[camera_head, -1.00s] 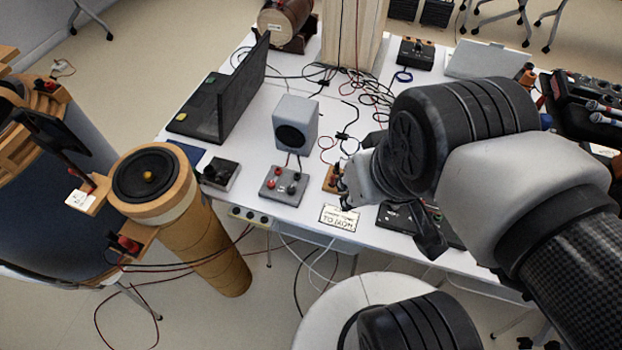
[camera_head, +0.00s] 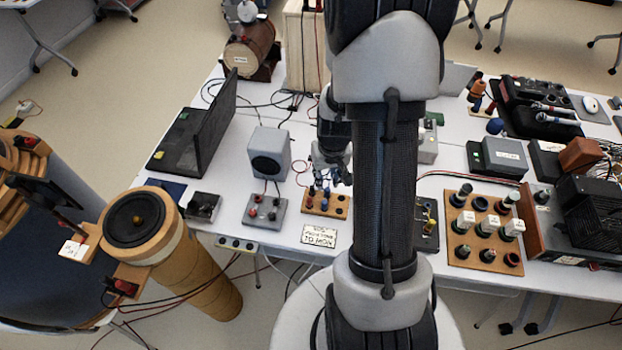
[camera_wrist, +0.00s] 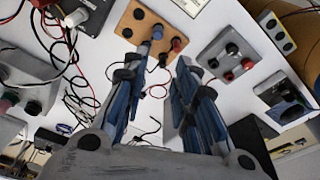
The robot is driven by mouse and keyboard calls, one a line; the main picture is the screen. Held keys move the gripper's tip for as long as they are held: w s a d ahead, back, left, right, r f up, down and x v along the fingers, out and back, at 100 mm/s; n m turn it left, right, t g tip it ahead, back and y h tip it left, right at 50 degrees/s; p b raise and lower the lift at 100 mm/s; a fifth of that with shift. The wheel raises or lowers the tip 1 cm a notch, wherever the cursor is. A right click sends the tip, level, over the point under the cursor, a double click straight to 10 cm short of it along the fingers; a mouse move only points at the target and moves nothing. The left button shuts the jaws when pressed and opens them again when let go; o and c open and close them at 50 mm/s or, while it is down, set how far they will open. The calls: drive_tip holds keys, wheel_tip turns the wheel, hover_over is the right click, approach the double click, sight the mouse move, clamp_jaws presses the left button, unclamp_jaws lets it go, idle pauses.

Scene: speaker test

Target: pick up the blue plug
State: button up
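The blue plug (camera_wrist: 157,33) stands in a small wooden socket board (camera_wrist: 131,17), near a red plug (camera_wrist: 177,44). In the head view the blue plug (camera_head: 326,191) shows small on the wooden board (camera_head: 341,212), just below my gripper (camera_head: 329,174). In the wrist view my gripper (camera_wrist: 159,72) is open, with a clear gap between its two bluish fingers. The plug shows beyond the fingertips, close to the left finger. Nothing is held. My arm hides part of the table in the head view.
A grey box with red and black terminals (camera_head: 265,211) stands left of the board, with a speaker (camera_head: 269,152) behind it. A paper label (camera_head: 319,236) lies in front. Loose cables (camera_wrist: 75,100) lie around.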

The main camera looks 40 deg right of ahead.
sight(325, 202)
drive_tip(key=f+b, duration=0.1)
drive_tip(key=f, duration=0.3)
drive_tip(key=w+f+b, duration=0.1)
drive_tip(key=f+b, duration=0.1)
drive_tip(key=f, duration=0.2)
drive_tip(key=d+f+b, duration=0.1)
drive_tip(key=f, duration=0.3)
drive_tip(key=shift+w+f, duration=0.2)
drive_tip(key=shift+f, duration=0.15)
drive_tip(key=f+b, duration=0.2)
drive_tip(key=f, duration=0.1)
drive_tip(key=f+b, duration=0.1)
drive_tip(key=f, duration=0.1)
drive_tip(key=shift+w+d+f+b, duration=0.1)
drive_tip(key=shift+w+d+b, duration=0.05)
drive_tip(key=shift+d+b, duration=0.2)
clamp_jaws()
wheel_tip(325, 202, up, 20)
drive_tip(key=p, duration=0.8)
